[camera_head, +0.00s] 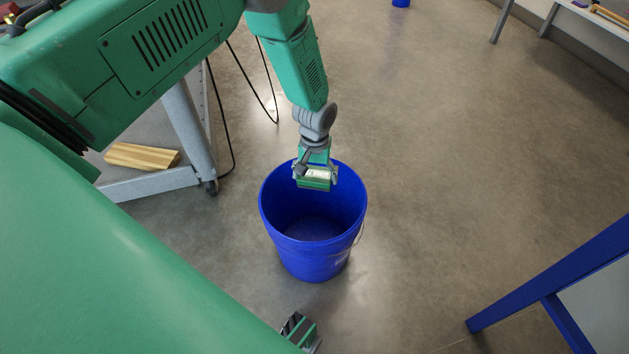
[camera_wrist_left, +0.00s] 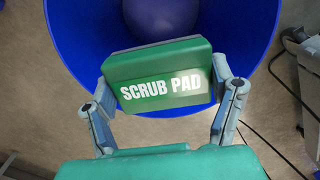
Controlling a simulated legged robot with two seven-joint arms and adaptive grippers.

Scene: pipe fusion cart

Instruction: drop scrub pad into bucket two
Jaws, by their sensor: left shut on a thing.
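A green scrub pad (camera_wrist_left: 160,78) with white "SCRUB PAD" lettering sits between the fingers of my left gripper (camera_wrist_left: 163,100). In the head view the left gripper (camera_head: 316,172) hangs over the far part of a blue bucket's opening, shut on the scrub pad (camera_head: 314,182). The blue bucket (camera_head: 312,262) stands upright on the floor, and its visible inside looks empty in the head view. Its blue wall also shows behind the pad in the left wrist view (camera_wrist_left: 75,35). A number on the bucket cannot be read.
A grey cart (camera_head: 150,187) with a wooden block (camera_head: 141,156) on it stands left of the bucket. A blue-framed stand (camera_head: 545,275) is at the lower right. Another blue object (camera_head: 400,3) is at the far top. Open floor lies right of the bucket.

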